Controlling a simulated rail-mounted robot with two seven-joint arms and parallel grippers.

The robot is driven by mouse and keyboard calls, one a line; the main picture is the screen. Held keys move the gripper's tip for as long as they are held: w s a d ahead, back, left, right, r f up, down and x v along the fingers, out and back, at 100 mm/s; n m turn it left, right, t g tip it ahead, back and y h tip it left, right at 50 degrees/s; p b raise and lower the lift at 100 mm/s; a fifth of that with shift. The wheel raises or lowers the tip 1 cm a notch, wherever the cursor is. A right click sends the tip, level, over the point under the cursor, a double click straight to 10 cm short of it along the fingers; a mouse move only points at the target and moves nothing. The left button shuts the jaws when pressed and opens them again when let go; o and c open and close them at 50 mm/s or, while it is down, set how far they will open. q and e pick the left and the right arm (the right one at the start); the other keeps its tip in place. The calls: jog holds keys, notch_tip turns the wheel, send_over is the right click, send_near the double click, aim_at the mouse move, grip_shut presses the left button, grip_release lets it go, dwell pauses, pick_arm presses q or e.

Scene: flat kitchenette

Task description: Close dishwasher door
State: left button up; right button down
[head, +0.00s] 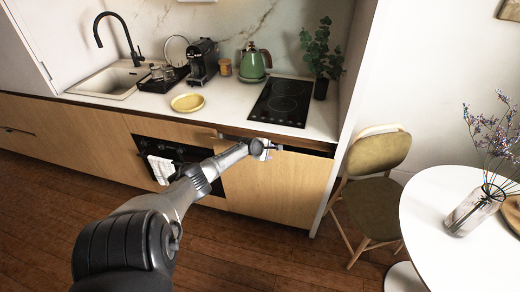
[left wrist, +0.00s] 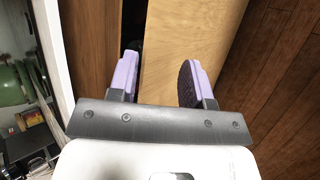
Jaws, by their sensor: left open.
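The dishwasher door (head: 280,188) is the light wood panel at the right end of the counter, below the cooktop. A dark gap shows along its top edge, so it stands slightly open. My left gripper (head: 268,148) is at the top edge of the door. In the left wrist view my left gripper (left wrist: 160,80) is open, with purple-padded fingers. The wood door panel (left wrist: 185,45) shows between and beyond the fingers, with the dark gap near the left finger. I cannot tell whether the fingers touch the door. My right gripper is not in view.
The oven (head: 165,155) with a white towel (head: 161,169) is left of the door. A chair (head: 375,190) stands close on the right, beside a white table (head: 440,245). Cooktop (head: 283,101), kettle (head: 254,64) and yellow bowl (head: 187,103) are on the counter. The wood floor before the door is clear.

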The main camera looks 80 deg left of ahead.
pick_arm(q)
jog(key=p+v, duration=0.7)
jog(key=v, duration=0.6)
jog(key=shift+c, duration=0.2)
